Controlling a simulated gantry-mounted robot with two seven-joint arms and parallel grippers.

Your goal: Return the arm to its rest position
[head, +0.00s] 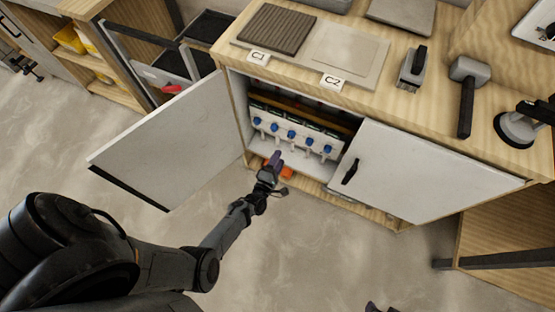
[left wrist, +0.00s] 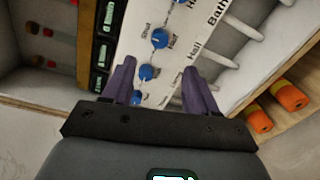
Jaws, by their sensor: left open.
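My left arm reaches from the lower left to the open cabinet in the head view. My left gripper (head: 277,163) is in front of the cabinet opening, near its lower edge. In the left wrist view its two purple fingers (left wrist: 160,85) are apart with nothing between them. Beyond them is a white panel (left wrist: 140,25) with blue knobs (left wrist: 160,38) and printed labels such as "Bath" and "Hall". The same white panel (head: 296,136) shows inside the cabinet in the head view. A small dark tip at the bottom edge of the head view may be part of my right arm.
The left cabinet door (head: 165,140) and right door (head: 420,170) stand open around the opening. Orange cylinders (left wrist: 290,97) lie on the cabinet's lower ledge. The worktop holds a mallet (head: 467,95), a brush (head: 412,68) and tiles marked C1 and C2. The floor (head: 330,250) in front is clear.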

